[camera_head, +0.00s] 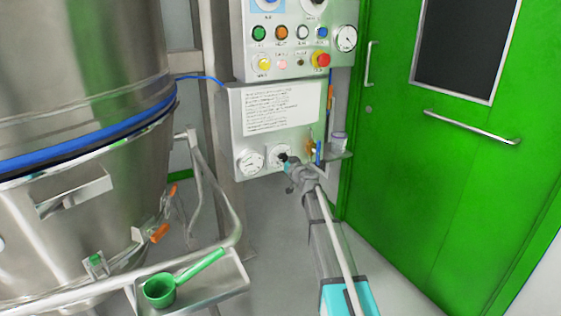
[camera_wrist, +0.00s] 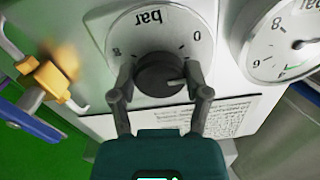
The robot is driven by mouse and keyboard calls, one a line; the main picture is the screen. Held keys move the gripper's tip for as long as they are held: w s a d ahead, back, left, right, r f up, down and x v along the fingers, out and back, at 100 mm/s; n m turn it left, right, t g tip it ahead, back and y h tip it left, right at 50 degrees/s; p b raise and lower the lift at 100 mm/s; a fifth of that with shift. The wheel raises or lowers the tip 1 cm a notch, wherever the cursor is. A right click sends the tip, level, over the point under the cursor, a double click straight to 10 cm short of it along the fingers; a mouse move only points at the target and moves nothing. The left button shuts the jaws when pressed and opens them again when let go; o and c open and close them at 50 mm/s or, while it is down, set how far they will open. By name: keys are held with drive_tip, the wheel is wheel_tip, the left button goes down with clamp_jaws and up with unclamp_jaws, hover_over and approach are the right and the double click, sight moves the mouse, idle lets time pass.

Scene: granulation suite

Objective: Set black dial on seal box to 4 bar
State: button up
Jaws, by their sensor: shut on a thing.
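The seal box (camera_head: 232,110) is a pale panel with a printed text sheet, below the upper control panel in the head view. Its black dial (camera_wrist: 158,76) sits on a round white scale plate (camera_wrist: 185,18) marked "bar", with 0 and 8 legible; the writing is upside down in the wrist view. A pale mark on the dial points to the lower right in that view. My gripper (camera_wrist: 160,90) has one finger on either side of the dial and is shut on it. In the head view my gripper (camera_head: 284,159) hides much of the dial.
A round gauge (camera_head: 251,162) is beside the dial; it also shows in the wrist view (camera_wrist: 272,48). A yellow fitting (camera_wrist: 52,78) and blue lever (camera_wrist: 25,122) are on the other side. A steel vessel (camera_head: 80,90) stands left, a green door (camera_head: 400,200) right.

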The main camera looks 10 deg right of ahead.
drive_tip(key=shift+a+m, duration=0.2)
drive_tip(key=shift+m, duration=0.1)
drive_tip(key=m, duration=0.3)
drive_tip(key=shift+s, duration=0.1)
drive_tip(key=m, duration=0.9)
drive_tip(key=shift+m, duration=0.3)
drive_tip(key=shift+r+m, duration=0.1)
drive_tip(key=shift+m, duration=2.1)
drive_tip(key=shift+s, duration=0.1)
drive_tip(key=o, duration=1.1)
drive_tip(key=shift+c, duration=0.2)
drive_tip(key=shift+o, duration=0.4)
drive_tip(key=shift+d, duration=0.1)
